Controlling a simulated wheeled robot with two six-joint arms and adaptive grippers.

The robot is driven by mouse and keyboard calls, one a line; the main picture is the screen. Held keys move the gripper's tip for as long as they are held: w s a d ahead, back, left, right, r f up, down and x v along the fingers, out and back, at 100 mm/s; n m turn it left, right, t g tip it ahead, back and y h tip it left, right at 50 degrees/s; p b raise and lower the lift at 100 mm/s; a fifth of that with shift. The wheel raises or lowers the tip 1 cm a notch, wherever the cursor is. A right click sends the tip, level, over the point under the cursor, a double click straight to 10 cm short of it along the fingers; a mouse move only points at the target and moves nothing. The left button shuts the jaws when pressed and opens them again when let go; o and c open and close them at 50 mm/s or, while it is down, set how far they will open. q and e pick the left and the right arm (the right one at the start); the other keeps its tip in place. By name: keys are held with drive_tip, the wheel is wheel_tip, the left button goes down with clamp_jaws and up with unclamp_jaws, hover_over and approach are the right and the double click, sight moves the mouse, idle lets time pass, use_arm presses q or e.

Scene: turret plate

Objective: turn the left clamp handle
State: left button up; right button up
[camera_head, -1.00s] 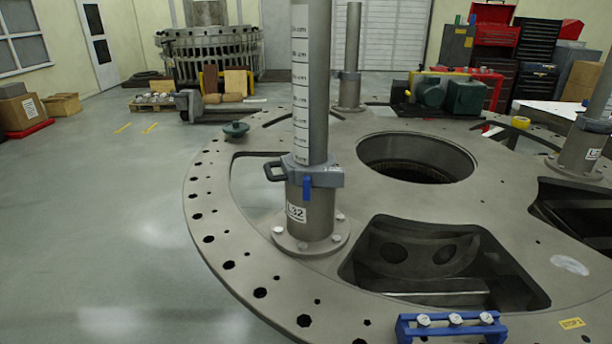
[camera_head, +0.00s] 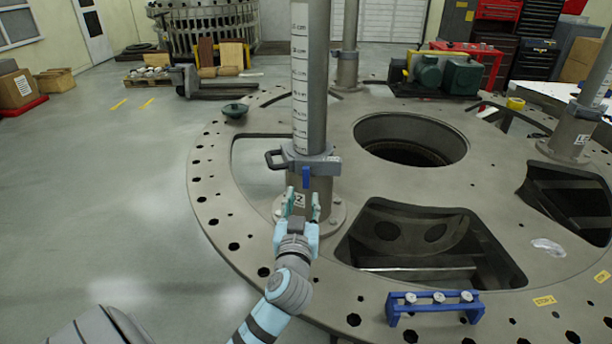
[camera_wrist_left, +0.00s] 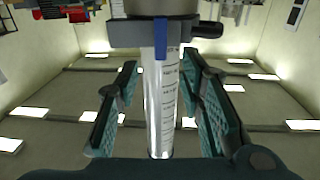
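The grey clamp (camera_head: 324,165) sits around the graduated post at the centre-left of the head view. My left gripper (camera_head: 303,197) is open and empty just below the blue handle, in front of the post's base. In the left wrist view, the blue handle (camera_wrist_left: 161,38) hangs from the clamp (camera_wrist_left: 145,33) at the top. The open fingers (camera_wrist_left: 161,95) stand either side of the post, apart from the handle. My right gripper is out of view.
The round plate (camera_head: 218,190) has a large central hole (camera_head: 410,140) and open pockets. A blue rack (camera_head: 434,306) with small white-topped parts stands near the front. Other posts stand at the back (camera_head: 347,65) and right (camera_head: 580,110). Floor left of the plate is clear.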

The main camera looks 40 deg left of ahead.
sight(306, 178)
use_arm(q)
drive_tip(key=x, duration=1)
drive_tip(key=shift+w+a, duration=0.15)
drive_tip(key=shift+w, duration=0.1)
drive_tip(key=shift+c, duration=0.2)
drive_tip(key=shift+f, duration=0.1)
clamp_jaws()
